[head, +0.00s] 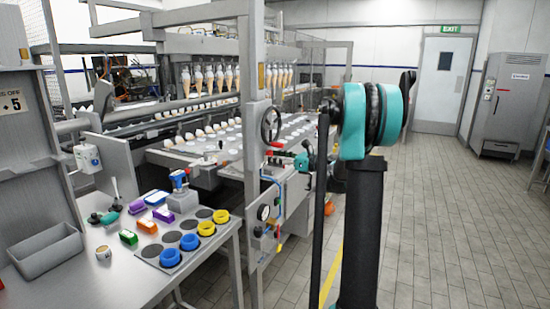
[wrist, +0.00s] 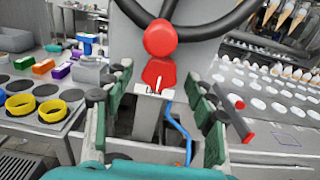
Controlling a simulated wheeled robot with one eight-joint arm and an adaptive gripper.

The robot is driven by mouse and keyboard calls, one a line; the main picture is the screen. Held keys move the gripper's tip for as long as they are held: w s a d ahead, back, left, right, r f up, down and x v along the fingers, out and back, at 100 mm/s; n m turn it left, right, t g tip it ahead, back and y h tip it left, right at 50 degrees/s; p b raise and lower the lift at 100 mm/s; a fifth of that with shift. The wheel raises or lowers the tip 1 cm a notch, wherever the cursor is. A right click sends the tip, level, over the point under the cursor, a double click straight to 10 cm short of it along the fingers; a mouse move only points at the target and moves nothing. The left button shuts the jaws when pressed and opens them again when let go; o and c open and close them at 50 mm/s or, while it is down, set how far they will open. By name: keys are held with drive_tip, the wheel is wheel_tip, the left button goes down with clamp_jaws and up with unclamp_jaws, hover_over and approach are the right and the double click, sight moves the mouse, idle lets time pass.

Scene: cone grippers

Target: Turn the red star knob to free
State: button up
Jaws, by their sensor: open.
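In the wrist view a round red knob (wrist: 160,38) stands in front of a black handwheel (wrist: 205,25). Just below it is a red lobed part (wrist: 158,72), with a small pale marked plate under it. I cannot tell for certain which of the two is the star knob, nor read its setting. My gripper (wrist: 158,82) is open and empty, its green-padded fingers on either side of the lobed part in the picture, apart from it. In the head view my gripper (head: 306,161) is by the machine's front, right of and below the handwheel (head: 270,124).
A red-tipped handle (wrist: 240,104) is close beside my right finger in the wrist view. A blue hose hangs below the knob. A steel table (head: 128,278) with blue and yellow rings is at the left. Open tiled floor (head: 440,220) lies to the right.

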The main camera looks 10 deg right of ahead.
drive_tip(key=c, duration=1.2)
drive_tip(key=shift+o, duration=0.2)
drive_tip(key=n, duration=0.3)
drive_tip(key=shift+n, duration=0.4)
drive_tip(key=n, duration=0.4)
drive_tip(key=shift+n, duration=0.3)
drive_tip(key=n, duration=0.4)
drive_tip(key=shift+n, duration=1.9)
